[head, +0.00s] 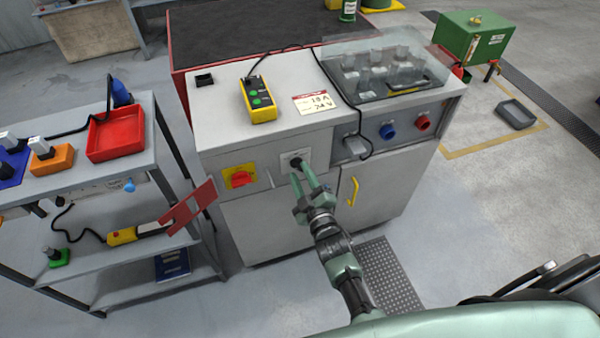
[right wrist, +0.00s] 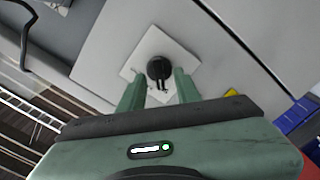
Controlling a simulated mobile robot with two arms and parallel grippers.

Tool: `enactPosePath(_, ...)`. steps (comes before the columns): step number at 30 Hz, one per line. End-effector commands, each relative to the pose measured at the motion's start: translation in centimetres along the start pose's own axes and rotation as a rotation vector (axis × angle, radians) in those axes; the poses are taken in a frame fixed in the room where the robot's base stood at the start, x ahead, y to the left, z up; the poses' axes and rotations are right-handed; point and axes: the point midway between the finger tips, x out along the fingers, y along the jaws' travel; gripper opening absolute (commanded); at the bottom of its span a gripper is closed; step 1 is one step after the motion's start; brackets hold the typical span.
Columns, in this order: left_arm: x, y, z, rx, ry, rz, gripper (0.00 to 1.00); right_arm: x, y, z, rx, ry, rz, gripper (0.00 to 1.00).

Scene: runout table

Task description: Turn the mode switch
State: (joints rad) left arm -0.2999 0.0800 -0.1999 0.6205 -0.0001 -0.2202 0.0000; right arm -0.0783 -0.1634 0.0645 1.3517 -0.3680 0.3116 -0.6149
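The mode switch (head: 296,162) appears to be the round black knob on a square pale plate on the front of the grey cabinet. It also shows in the right wrist view (right wrist: 159,68), with a dark bar pointing down in the picture. My right gripper (head: 297,181) is in front of it. In the right wrist view my right gripper (right wrist: 158,78) is open, with one green finger on each side of the knob's lower part and small gaps between. I cannot tell whether the fingertips reach past the knob's face. My left gripper is not in view.
A red rotary switch on a yellow plate (head: 240,177) sits left of the knob. A yellow handle (head: 352,191) and a grey socket with a black cable (head: 355,146) are to the right. A red panel (head: 190,207) juts out from the shelf rack (head: 110,186) at left.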

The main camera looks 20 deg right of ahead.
Motion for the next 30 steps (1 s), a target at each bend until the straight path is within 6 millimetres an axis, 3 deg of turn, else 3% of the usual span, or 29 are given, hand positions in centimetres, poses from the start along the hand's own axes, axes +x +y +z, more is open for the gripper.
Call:
enactPosePath(6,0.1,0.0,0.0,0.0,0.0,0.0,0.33,-4.0,-0.1,0.1,-0.001,-0.002,-0.003,0.33)
enactPosePath(12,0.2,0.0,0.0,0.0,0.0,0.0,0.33,-6.4,-0.1,0.1,0.0,-0.001,-0.003,0.33)
enactPosePath(30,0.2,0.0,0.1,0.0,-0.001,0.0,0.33,-6.8,-0.1,0.0,0.0,-0.001,-0.002,0.33)
